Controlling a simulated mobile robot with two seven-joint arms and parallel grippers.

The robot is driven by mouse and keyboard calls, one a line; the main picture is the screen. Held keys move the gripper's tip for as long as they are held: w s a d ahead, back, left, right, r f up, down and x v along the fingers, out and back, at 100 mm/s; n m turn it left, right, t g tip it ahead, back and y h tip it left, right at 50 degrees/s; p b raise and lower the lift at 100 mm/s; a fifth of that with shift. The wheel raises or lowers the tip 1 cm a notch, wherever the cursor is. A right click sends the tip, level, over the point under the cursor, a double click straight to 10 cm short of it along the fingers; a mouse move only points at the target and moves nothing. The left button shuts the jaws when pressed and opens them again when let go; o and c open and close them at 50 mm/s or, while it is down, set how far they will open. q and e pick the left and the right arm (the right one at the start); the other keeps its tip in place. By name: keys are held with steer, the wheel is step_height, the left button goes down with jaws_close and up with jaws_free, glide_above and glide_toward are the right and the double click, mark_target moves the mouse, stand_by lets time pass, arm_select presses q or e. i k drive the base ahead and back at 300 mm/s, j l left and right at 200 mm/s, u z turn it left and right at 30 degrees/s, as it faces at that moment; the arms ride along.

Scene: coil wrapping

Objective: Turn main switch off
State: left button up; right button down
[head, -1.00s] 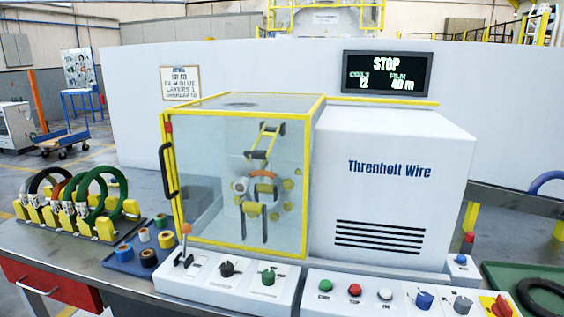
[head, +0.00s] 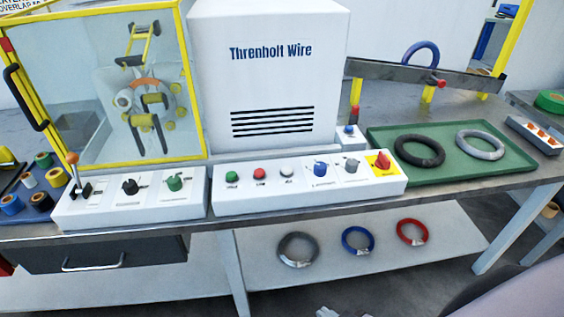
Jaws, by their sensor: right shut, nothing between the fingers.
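The main switch (head: 383,161) is a red rotary knob on a yellow plate at the right end of the white control panel (head: 232,202). Its handle position is too small to read for certain. My right gripper (head: 330,312) just shows at the bottom edge, mostly cut off. It is shut and empty, well below and apart from the switch. My left gripper is not in view.
Green, red and white buttons and blue and grey knobs sit left of the switch. A green tray (head: 452,178) with black and grey rings lies to the right. Several wrapped coils rest on the lower shelf (head: 455,250). The yellow-framed cabinet (head: 188,80) stands at left.

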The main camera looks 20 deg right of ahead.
mark_target(382, 163)
steer(key=z, duration=1.4)
